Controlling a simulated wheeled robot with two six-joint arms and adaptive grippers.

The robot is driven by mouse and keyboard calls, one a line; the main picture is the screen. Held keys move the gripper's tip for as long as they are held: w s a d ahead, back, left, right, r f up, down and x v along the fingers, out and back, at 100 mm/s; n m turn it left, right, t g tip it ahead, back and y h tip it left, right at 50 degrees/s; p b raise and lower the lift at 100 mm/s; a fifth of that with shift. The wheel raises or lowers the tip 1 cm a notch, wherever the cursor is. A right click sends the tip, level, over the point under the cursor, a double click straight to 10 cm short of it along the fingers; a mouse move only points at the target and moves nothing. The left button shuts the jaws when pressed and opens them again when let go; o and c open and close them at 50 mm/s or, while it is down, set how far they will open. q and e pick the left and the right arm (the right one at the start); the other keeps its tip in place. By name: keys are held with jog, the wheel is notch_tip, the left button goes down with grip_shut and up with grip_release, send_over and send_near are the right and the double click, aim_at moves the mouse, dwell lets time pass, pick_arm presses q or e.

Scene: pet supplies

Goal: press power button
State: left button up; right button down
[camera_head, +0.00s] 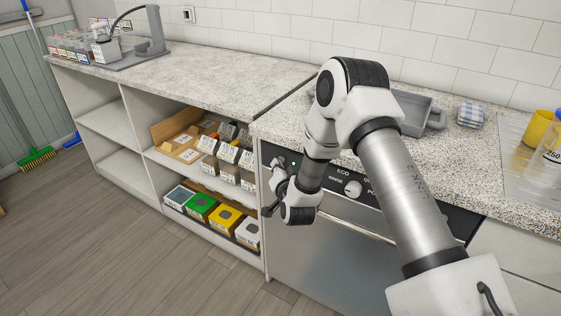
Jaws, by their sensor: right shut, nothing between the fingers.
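A dishwasher (330,262) with a steel door and a black control panel (376,190) is built in under the speckled counter. The panel has a white knob (353,188) and printed labels such as ECO. A small green light (293,163) shows near the panel's left end. My right gripper (277,172) is shut and empty at the left end of the panel. I cannot tell whether it touches the panel. No power button can be made out; my gripper and forearm cover parts of the panel. My left gripper is not in view.
Open shelves (135,141) with several boxes stand left of the dishwasher. A grey tray (418,112), a folded checked cloth (471,114) and a yellow cup (540,128) are on the counter. A door handle bar (375,235) runs below the panel.

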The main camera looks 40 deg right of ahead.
jog(key=shift+w+d, duration=0.1)
jog(key=shift+d, duration=0.05)
dwell(0.4)
jog(key=shift+s+a, duration=0.3)
jog(key=shift+a, duration=0.35)
jog(key=a, duration=0.1)
jog(key=s+a+b, duration=0.1)
jog(key=a, duration=0.1)
jog(key=s+a, duration=0.1)
jog(key=a, duration=0.1)
jog(key=shift+s+a, duration=0.15)
jog(key=shift+a, duration=0.1)
